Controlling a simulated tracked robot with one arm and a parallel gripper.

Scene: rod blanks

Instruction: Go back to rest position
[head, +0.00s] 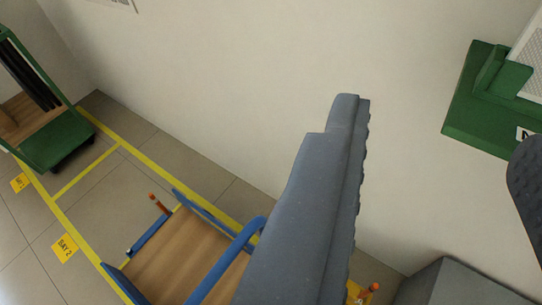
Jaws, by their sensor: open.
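My gripper (437,125) is open. One grey finger rises through the middle of the view and the dark edge of the other shows at the right border. The gripper appears tilted in the picture and touches nothing that I can see. Several dark, long pieces (28,78) stand in or lean on a green cart (62,138) at the far left; whether they are rod blanks I cannot tell.
A blue cart (215,215) with a wooden deck stands below, partly hidden by my finger. A green machine part (455,120) is at the upper right. A grey box (450,285) is at the lower right. Yellow lines and a bay label (65,247) mark the tiled floor.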

